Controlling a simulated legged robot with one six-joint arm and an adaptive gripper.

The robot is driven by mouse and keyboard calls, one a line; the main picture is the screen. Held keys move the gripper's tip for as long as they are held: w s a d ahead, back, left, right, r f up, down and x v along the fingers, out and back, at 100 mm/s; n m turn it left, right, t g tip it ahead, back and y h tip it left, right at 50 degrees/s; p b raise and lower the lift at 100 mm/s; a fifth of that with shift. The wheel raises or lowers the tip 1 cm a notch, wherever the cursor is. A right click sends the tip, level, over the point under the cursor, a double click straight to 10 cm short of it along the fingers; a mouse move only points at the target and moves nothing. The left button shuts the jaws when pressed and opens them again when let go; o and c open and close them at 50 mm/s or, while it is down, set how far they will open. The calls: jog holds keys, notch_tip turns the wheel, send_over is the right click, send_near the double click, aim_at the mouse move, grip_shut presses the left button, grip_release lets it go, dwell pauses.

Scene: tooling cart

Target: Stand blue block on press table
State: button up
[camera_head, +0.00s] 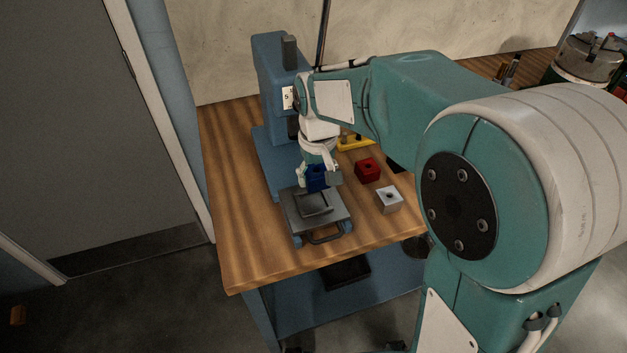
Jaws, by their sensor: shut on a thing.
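The blue block (316,181) is held in my gripper (319,178), which is shut on it. The block is over the back part of the press table (333,222), a grey plate with a darker recessed square, at the front of the blue press (271,75). I cannot tell whether the block touches the plate. The gripper and wrist hide the block's upper part.
A red block (367,170) and a silver block (389,200) stand on the wooden bench (245,245) right of the press table. A yellow item (355,142) lies behind them. A black handle (325,237) sticks out at the plate's front. The bench's left front is clear.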

aim_at(314, 205)
jog(key=shift+f, duration=0.65)
jog(key=shift+a+f, duration=0.3)
jog(key=shift+f, duration=0.4)
jog(key=shift+a+f, duration=0.3)
jog(key=shift+f, duration=0.4)
jog(key=shift+d+f, duration=0.3)
jog(key=shift+d, duration=0.1)
jog(key=shift+a, duration=0.35)
jog(key=shift+d, duration=0.25)
jog(key=shift+f, duration=0.95)
dwell(0.7)
jog(key=o, duration=1.3)
jog(key=shift+c, duration=0.2)
